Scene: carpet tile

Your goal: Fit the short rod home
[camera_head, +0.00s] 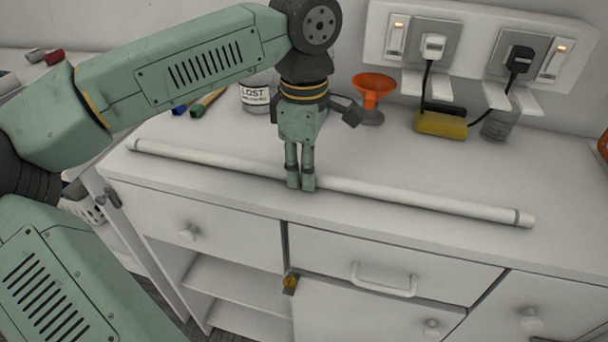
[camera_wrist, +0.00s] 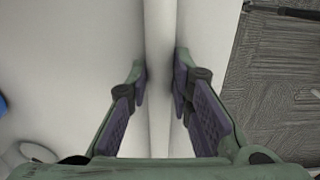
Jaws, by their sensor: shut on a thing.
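A white rod (camera_head: 420,202) with grey bands near its ends lies lengthwise near the front edge of the white cabinet top (camera_head: 420,170). I see only one rod. My gripper (camera_head: 301,186) points down and is shut on the rod near its middle. In the wrist view the rod (camera_wrist: 160,30) runs up the picture between my two fingers (camera_wrist: 161,75). I cannot tell whether the rod touches the cabinet top or is slightly lifted. A dark grey bracket (camera_head: 111,197) is at the cabinet's left side, and a small brass-coloured fitting (camera_head: 290,283) is on its front.
An orange funnel-like object (camera_head: 374,92), a labelled jar (camera_head: 256,97), a yellow block (camera_head: 441,122) and a grey cylinder (camera_head: 497,125) stand at the back. Two plugs hang cords from the wall panel (camera_head: 448,45). The top's front right is clear. Carpet (camera_wrist: 285,80) lies below the edge.

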